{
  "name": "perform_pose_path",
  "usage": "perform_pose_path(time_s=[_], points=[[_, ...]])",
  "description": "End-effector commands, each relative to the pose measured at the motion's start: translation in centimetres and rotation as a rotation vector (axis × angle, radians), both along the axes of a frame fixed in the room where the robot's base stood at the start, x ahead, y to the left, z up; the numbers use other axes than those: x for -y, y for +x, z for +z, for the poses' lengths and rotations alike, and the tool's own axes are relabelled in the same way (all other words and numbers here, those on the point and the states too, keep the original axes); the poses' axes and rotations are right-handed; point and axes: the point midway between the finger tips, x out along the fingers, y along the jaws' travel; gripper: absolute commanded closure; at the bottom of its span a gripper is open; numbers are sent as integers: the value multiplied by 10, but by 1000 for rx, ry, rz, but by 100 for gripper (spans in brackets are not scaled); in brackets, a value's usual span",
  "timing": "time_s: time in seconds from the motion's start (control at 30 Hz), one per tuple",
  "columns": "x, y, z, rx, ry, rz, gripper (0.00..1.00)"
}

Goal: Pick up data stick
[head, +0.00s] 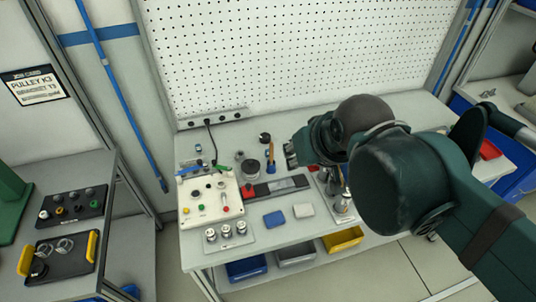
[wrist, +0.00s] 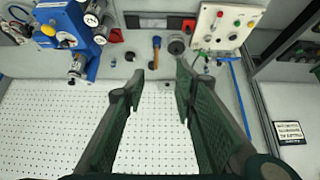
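I cannot clearly pick out the data stick; the small items on the bench are too small to name for sure. A small blue-and-dark item (head: 198,147) lies behind the control box in the head view. A small black item (wrist: 129,56) lies near the left finger in the wrist view. My gripper (wrist: 160,70) is open, with nothing between its fingers, facing the bench's back strip and white pegboard. In the head view my gripper (head: 297,150) is over the bench's back right, partly hidden by my arm.
A control box (head: 208,200) with buttons stands at the left of the bench. An orange-handled tool (wrist: 156,48) and a dark round container (wrist: 176,46) are beyond my fingertips. A blue fixture (wrist: 72,25) with gauges stands at left. Blue (head: 274,219) and white (head: 304,210) blocks lie in front.

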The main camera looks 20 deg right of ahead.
Motion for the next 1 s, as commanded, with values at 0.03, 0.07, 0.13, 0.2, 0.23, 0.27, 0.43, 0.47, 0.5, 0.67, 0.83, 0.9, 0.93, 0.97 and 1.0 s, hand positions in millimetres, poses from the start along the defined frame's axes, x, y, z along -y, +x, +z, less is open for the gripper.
perform_pose_path(time_s=[0.03,0.07,0.13,0.2,0.23,0.27,0.43,0.47,0.5,0.67,0.83,0.9,0.93,0.97,1.0], points=[[0,0,6,0,0,0,72],[0,0,9,-1,-1,2,72],[0,4,10,-8,-15,19,72],[0,8,13,-15,-28,36,72],[0,9,14,-18,-34,44,72],[0,11,15,-21,-39,51,72],[1,21,21,-43,-77,103,72],[1,23,23,-47,-85,114,72],[1,27,25,-54,-97,131,72],[2,45,35,-88,-154,214,72],[3,68,45,-131,-222,321,72],[4,77,48,-148,-248,364,72],[4,82,50,-155,-259,383,72],[4,85,51,-163,-271,403,72],[4,91,52,-173,-285,427,72]])
